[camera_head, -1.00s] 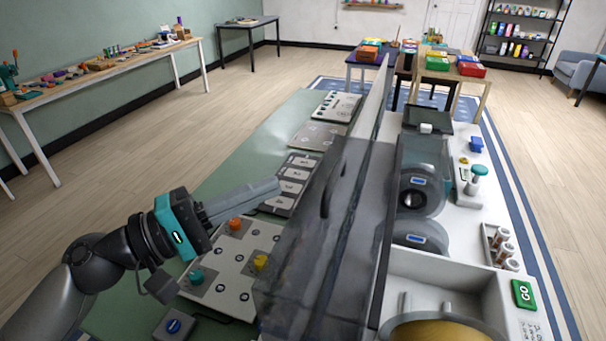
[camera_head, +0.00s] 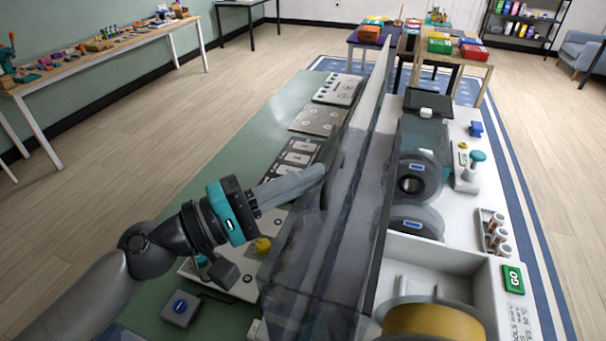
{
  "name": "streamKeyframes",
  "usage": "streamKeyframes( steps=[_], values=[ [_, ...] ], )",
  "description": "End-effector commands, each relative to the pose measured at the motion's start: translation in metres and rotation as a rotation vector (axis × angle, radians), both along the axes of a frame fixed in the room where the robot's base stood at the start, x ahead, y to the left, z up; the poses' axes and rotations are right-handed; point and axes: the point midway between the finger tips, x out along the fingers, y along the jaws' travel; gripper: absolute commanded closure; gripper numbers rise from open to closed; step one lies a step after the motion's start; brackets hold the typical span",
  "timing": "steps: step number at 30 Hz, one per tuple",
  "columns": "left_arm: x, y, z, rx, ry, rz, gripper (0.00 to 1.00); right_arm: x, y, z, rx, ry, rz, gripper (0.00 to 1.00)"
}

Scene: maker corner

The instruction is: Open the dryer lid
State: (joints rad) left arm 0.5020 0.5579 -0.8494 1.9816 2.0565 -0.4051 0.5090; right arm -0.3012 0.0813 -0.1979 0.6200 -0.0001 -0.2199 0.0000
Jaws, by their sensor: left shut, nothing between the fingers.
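The smoky, see-through dryer lid (camera_head: 350,215) stands raised and steep in the middle of the view, left of the open white dryer body (camera_head: 462,262). A yellow spool (camera_head: 435,322) shows inside the body. My left gripper (camera_head: 320,172) comes in from the left with its fingers shut and empty. Its fingertips are at the lid's left face, beside a dark, handle-like slot. They look to touch the lid, but I cannot tell for sure. My right gripper is not in view.
Left of the lid, the green bench top (camera_head: 225,165) holds flat panels and a grey block with a blue button (camera_head: 181,308).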

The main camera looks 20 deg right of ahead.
Motion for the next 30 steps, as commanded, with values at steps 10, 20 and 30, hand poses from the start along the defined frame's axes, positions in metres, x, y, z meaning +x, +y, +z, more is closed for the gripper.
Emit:
streamKeyframes(
  steps=[10, 20, 30],
  values=[
    [-0.014, -0.021, 0.015, 0.065, -0.042, -0.002, 1.00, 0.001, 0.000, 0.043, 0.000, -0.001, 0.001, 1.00],
    [-0.038, -0.056, 0.025, 0.082, -0.054, -0.005, 1.00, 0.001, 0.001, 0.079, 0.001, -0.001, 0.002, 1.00],
    [-0.051, -0.075, 0.024, 0.084, -0.058, -0.002, 1.00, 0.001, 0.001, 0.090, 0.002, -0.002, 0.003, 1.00]
  ],
)
